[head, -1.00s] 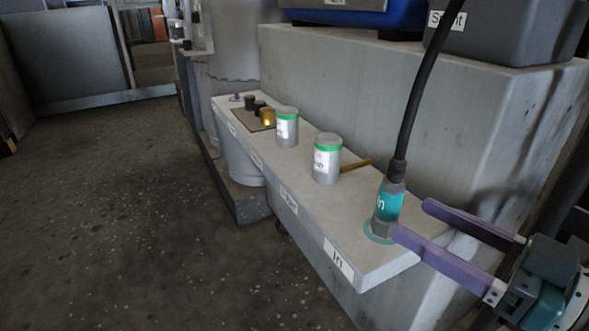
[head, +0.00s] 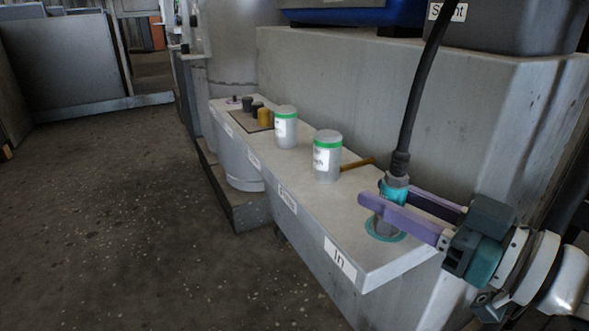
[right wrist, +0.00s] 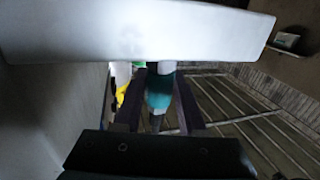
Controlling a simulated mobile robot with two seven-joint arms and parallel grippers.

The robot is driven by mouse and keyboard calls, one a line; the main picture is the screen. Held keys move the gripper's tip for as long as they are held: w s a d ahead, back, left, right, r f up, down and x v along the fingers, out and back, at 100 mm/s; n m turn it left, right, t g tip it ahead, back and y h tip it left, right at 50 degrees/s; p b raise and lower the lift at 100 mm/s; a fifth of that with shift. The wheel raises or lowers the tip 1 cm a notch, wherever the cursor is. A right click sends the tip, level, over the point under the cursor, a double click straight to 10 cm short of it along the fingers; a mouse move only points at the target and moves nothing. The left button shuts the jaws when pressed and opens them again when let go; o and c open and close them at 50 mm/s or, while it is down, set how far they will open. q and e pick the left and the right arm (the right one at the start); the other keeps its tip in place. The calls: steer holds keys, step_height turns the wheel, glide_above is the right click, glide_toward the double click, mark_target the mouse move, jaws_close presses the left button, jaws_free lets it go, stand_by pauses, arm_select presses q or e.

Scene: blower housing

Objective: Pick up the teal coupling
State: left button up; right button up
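The teal coupling (head: 394,191) stands upright at the near end of the pale ledge, over a teal ring (head: 373,236), with a black hose (head: 408,120) rising from its top. My right gripper (head: 384,197) is open, with its two purple fingers on either side of the coupling. The near finger hides part of the coupling in the head view. In the right wrist view the coupling (right wrist: 159,92) sits between the fingers, with a narrow gap seeming to show on each side. My left gripper is not in view.
Two grey jars with green bands (head: 327,158) (head: 286,128) and a brass rod (head: 357,164) are farther along the ledge (head: 310,208). A mat with small dark and brass parts (head: 264,117) lies beyond. A concrete block (head: 340,85) rises behind. The floor at left is clear.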

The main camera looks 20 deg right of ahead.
jaws_close()
stand_by(0.4)
steer(key=shift+r+p, duration=0.4)
steer(key=shift+r, duration=0.15)
step_height(320, 180, up, 19)
steer(key=p, duration=1.1)
